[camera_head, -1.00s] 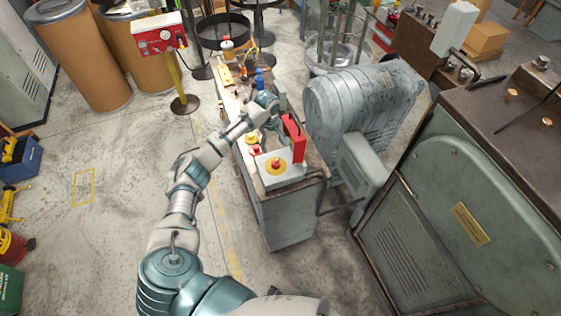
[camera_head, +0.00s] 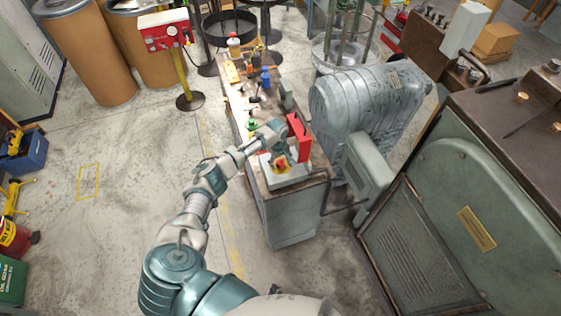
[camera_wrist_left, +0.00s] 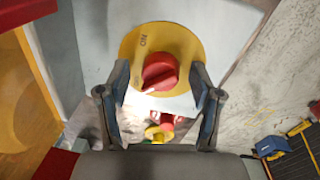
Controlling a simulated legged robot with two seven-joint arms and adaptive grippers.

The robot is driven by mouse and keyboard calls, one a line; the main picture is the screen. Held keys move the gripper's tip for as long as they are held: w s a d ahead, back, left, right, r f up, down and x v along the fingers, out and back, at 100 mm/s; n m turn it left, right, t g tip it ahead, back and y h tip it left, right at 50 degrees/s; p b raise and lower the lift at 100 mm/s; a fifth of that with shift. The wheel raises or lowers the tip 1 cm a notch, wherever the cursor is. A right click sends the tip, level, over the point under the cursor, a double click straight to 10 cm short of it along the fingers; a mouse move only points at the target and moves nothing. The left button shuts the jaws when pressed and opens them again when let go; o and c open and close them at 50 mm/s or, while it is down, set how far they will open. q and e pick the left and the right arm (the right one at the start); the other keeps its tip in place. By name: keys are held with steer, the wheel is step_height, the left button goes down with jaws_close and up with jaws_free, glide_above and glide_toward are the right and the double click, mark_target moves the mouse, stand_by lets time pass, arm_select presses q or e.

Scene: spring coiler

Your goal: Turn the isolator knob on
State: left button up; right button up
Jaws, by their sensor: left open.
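The isolator knob (camera_wrist_left: 160,71) is red and sits on a round yellow plate (camera_wrist_left: 187,45) with dark lettering, on a pale box. In the head view the isolator box (camera_head: 293,178) stands on the near end of the bench. My left gripper (camera_wrist_left: 158,76) is open, with one finger on each side of the knob in the left wrist view. Whether the fingers touch the knob I cannot tell. In the head view my left gripper (camera_head: 279,155) is over the box and partly hides the knob. My right gripper is out of view.
A red upright block (camera_head: 302,138) stands right behind the box. The bench (camera_head: 290,215) carries small tools and bottles further back. A big grey motor housing (camera_head: 365,105) stands close on the right.

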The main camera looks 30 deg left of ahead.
arm_select(q)
steer(key=shift+a, duration=0.1)
steer(key=c, duration=1.1)
steer(key=shift+c, duration=0.2)
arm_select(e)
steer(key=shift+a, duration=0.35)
